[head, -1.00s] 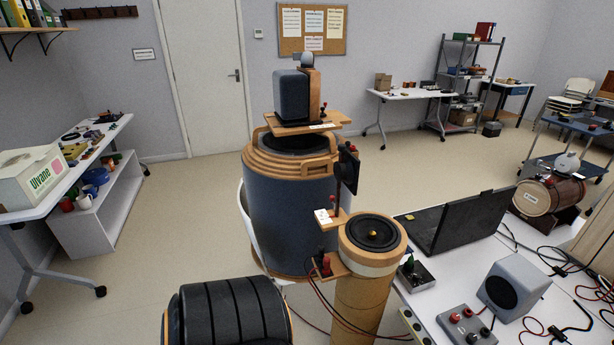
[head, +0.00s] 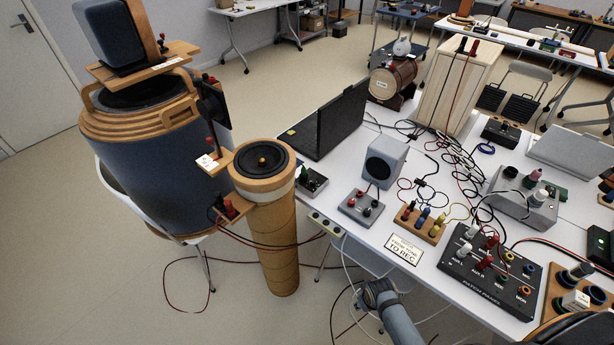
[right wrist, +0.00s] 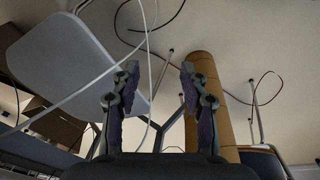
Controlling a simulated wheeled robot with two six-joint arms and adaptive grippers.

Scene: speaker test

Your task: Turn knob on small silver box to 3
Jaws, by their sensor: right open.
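A small silver box (head: 311,181) with a dark green-topped knob or post sits at the left edge of the white table in the head view, close to the laptop. A larger silver box (head: 526,208) with a pale knob stands farther right on the table. Any scale numbers are too small to read. My right gripper (right wrist: 160,75) is open in the right wrist view, with nothing between its fingers; neither silver box shows there. My left gripper is not in view.
The laptop (head: 326,122), grey speaker (head: 382,163), patch panel (head: 486,268) and many loose cables crowd the white table. A cylinder-shaped column (head: 277,225) stands beside its left edge. In the right wrist view, a chair seat (right wrist: 75,60) and cables are near the gripper.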

